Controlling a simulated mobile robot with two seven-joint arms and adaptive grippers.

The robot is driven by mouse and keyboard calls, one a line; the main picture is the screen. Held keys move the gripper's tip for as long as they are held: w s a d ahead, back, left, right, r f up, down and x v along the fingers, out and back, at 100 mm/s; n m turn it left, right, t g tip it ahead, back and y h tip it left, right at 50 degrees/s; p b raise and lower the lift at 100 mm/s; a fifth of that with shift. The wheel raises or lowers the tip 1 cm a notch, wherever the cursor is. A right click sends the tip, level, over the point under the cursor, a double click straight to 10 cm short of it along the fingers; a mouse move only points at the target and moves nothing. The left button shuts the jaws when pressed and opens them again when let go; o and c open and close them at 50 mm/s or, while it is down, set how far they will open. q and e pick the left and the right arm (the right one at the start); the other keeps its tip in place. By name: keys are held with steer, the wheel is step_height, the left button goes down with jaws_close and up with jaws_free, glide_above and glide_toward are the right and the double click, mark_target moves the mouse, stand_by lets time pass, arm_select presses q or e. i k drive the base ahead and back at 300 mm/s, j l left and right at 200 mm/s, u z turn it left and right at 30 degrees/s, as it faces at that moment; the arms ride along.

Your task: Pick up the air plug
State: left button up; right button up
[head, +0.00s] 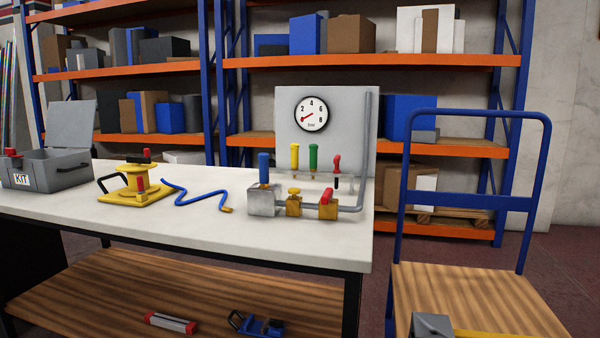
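A blue air hose (194,198) lies in a bent line on the white table. A small brass-coloured fitting (226,210) is at its right end, near the table's front edge; it looks like the air plug, though it is too small to be sure. Right of it stands a pipe assembly with a grey block (263,201), a brass regulator (294,203) and a red-handled valve (328,204). The fitting lies apart from this assembly. Neither of my grippers is in view.
A yellow device with black handles (130,186) and an open grey KIT box (48,172) stand left of the hose. A gauge panel (350,110) rises behind the pipes. A blue-framed cart (470,290) stands right. The table front (130,220) is clear.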

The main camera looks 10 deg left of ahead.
mark_target(264, 158)
steer(key=i+j+z, duration=0.1)
steer(key=z, duration=0.35)
steer(key=j+z, duration=0.4)
steer(key=i+j+z, duration=0.1)
steer(key=z, duration=0.35)
steer(key=j+z, duration=0.45)
steer(key=j, duration=0.7)
